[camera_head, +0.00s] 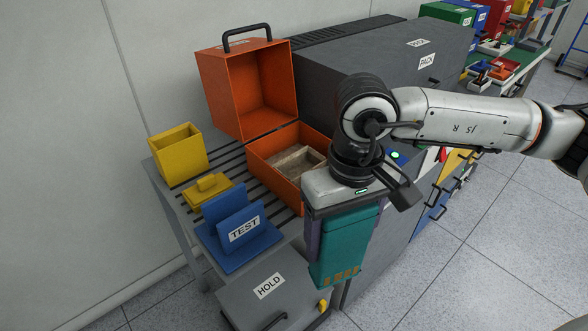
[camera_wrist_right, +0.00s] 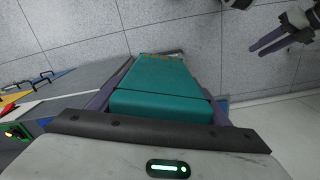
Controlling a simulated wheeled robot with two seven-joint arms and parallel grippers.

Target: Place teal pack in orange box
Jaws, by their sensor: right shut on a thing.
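The teal pack (camera_head: 344,247) hangs below my right gripper (camera_head: 342,228), with its purple fingers along the pack's sides. The right wrist view shows the teal pack (camera_wrist_right: 160,85) between both fingers. The orange box (camera_head: 272,176) stands on the slatted table with its hinged lid (camera_head: 228,95) raised at the back. A tan open tray or insert (camera_head: 297,163) lies inside it. The pack is in front of and to the right of the box, outside it. My left gripper (camera_wrist_right: 272,42) appears only in the right wrist view, with its two fingers apart and empty.
A yellow bin (camera_head: 178,155), a yellow lidded piece (camera_head: 209,190) and a blue TEST holder (camera_head: 238,228) stand left of the box. A grey HOLD case (camera_head: 260,295) is in front. A large dark PACK case (camera_head: 375,62) stands behind right. Open floor lies right.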

